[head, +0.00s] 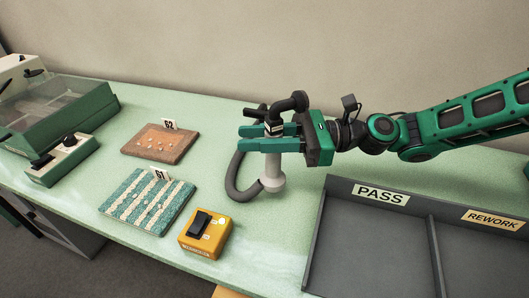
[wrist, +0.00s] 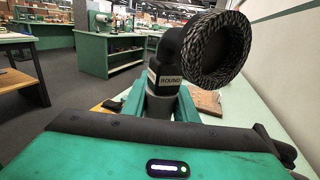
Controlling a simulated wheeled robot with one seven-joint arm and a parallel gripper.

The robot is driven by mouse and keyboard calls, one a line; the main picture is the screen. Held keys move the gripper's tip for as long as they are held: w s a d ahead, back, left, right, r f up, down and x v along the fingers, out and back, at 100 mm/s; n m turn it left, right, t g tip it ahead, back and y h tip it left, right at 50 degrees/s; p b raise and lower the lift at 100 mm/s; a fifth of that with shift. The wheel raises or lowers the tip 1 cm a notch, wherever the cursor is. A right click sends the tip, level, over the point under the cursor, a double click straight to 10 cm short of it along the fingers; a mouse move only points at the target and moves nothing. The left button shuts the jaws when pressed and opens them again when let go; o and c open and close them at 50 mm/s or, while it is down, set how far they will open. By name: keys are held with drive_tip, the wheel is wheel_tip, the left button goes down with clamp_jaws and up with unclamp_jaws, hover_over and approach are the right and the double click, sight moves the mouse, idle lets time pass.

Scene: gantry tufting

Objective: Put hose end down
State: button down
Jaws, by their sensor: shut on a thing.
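The hose end is a pale grey tube (head: 273,163) with a wider collar at its foot and a black elbow nozzle (head: 292,102) on top. My gripper (head: 256,138) is shut on its upper part, and the tube is roughly upright. A dark grey hose (head: 236,176) loops from the collar up to the left behind my fingers. I cannot tell whether the collar touches the bench. In the wrist view the nozzle (wrist: 178,48) carries a label reading "ROUND" and a round bristle brush (wrist: 222,48) facing right. My gripper's fingers (wrist: 160,104) sit on both sides below it.
The green bench (head: 150,100) holds a brown sample marked 62 (head: 158,143), a striped sample marked 61 (head: 147,201) and an orange switch box (head: 206,233). A grey PASS/REWORK tray (head: 375,235) is at right. A green machine (head: 70,115) is at left. Bare bench lies between the box and tray.

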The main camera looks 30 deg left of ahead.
drive_tip(key=shift+f, duration=2)
drive_tip(key=c, duration=1.4)
unclamp_jaws()
drive_tip(key=shift+d, duration=0.1)
drive_tip(key=v, duration=1.2)
drive_tip(key=shift+w, duration=0.1)
